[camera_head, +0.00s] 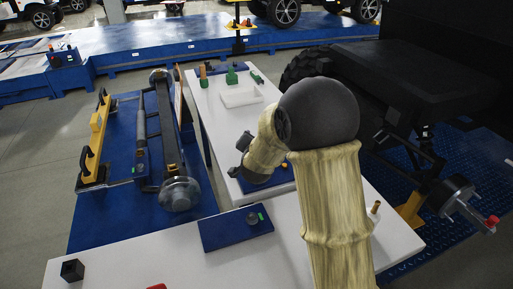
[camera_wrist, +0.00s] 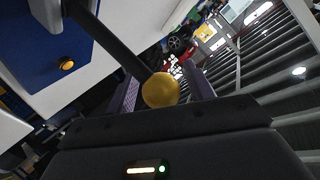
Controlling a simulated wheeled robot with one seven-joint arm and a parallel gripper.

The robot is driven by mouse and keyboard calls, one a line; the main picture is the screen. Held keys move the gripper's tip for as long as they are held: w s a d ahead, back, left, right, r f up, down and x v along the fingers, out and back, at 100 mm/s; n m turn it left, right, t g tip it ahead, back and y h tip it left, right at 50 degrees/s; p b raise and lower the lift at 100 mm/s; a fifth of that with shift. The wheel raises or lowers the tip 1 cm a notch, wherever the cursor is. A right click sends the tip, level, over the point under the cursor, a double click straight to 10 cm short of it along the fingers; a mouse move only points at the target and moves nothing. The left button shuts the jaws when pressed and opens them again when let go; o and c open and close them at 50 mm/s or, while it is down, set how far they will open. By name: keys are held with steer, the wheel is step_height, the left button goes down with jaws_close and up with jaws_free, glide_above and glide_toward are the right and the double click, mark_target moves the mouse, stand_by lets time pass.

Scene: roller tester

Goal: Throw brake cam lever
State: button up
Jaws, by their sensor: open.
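The brake cam lever shows in the wrist view as a dark rod (camera_wrist: 118,42) ending in a yellow ball knob (camera_wrist: 161,90). The knob sits between the two fingers of my gripper (camera_wrist: 165,82), close in front of the palm. The fingers stand apart on either side, and I cannot tell whether either touches the knob. In the head view my gripper (camera_head: 238,158) is over the white table, beside a blue plate (camera_head: 283,184) partly hidden by my arm. I cannot make out the lever there.
A blue plate with a small yellow button (camera_wrist: 66,65) shows in the wrist view. In the head view another blue plate (camera_head: 224,232) lies on the near white table (camera_head: 180,262). A white tray (camera_head: 240,97) stands farther back. A dark vehicle (camera_head: 440,70) is at the right.

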steer(key=v, duration=1.7)
steer(key=s+d+f+n+g, duration=0.2)
steer(key=s+d+f+g, duration=0.1)
steer(key=s, duration=0.1)
steer(key=s+d+f+n+g, duration=0.3)
steer(key=s+d+f+g, duration=0.1)
steer(key=s, duration=0.1)
steer(key=s+d+f+n+g+y, duration=0.1)
steer(key=s+d+f+n+g, duration=0.2)
steer(key=s+d+g, duration=0.1)
steer(key=shift+s+f, duration=0.4)
steer(key=shift+s, duration=0.3)
step_height(320, 180, up, 17)
steer(key=p, duration=1.6)
steer(key=shift+f+p, duration=0.25)
steer(key=shift+p, duration=0.15)
steer(key=shift+a, duration=0.1)
